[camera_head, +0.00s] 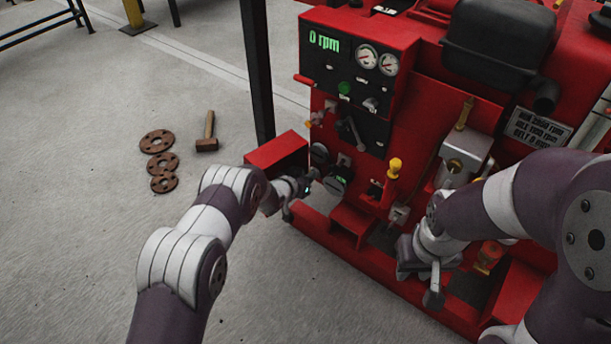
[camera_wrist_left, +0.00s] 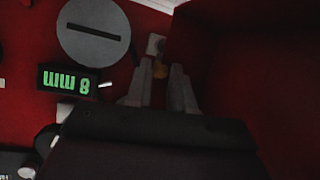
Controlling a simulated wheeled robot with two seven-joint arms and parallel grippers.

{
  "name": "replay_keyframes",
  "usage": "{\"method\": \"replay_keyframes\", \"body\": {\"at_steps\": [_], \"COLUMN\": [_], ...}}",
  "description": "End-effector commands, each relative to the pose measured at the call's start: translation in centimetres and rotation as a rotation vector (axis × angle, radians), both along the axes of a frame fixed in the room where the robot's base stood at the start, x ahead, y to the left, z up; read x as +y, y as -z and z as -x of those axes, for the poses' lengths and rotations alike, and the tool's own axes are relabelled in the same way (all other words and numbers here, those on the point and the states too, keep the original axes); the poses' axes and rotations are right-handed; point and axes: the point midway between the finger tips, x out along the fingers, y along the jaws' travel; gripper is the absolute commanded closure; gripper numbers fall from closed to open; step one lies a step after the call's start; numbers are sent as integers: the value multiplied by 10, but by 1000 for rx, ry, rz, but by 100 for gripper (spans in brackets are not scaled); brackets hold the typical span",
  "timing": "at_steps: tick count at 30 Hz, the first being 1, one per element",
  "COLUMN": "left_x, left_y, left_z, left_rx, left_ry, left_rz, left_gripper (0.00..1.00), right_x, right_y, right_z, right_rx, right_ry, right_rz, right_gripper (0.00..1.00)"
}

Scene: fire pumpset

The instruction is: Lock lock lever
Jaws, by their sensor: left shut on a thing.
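My left gripper (camera_head: 304,187) is at the lower left of the red pump panel (camera_head: 318,120), beside a dark round knob. My right gripper (camera_head: 430,285) hangs at the lower right, in front of the pump base. Its finger gap does not show clearly.
A slotted grey disc (camera_wrist_left: 95,30) and a green-lit display (camera_wrist_left: 69,80) are left of the fingers. A red box (camera_head: 277,152) stands close behind my left gripper. A hammer (camera_head: 208,135) and rusty flanges (camera_head: 157,141) lie on the floor.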

Motion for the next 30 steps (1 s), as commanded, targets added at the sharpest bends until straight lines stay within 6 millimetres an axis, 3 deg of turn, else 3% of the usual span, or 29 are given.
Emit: {"method": "replay_keyframes", "body": {"at_steps": [1, 3, 14, 20, 26, 30], "left_x": [1, 1, -1, -10, -19, -25], "left_y": [1, 0, 1, 7, 22, 38], "left_z": [0, 0, 1, 7, 14, 19], "left_rx": [1, 1, -18, -141, -354, -531], "left_ry": [-2, -2, 0, 1, 0, 0], "left_rz": [-1, -1, -25, -197, -488, -731], "left_gripper": [68, 52, 52, 52, 52, 52], "right_x": [0, 0, 0, 0, 0, 0], "right_y": [0, 0, 2, 13, 41, 77], "right_z": [0, 0, 0, 0, 0, 0], "right_rx": [0, 0, 0, 0, 0, 0], "right_ry": [0, 0, 0, 0, 0, 0], "right_rz": [0, 0, 0, 0, 0, 0], "right_gripper": [67, 67, 67, 67, 67, 67]}}
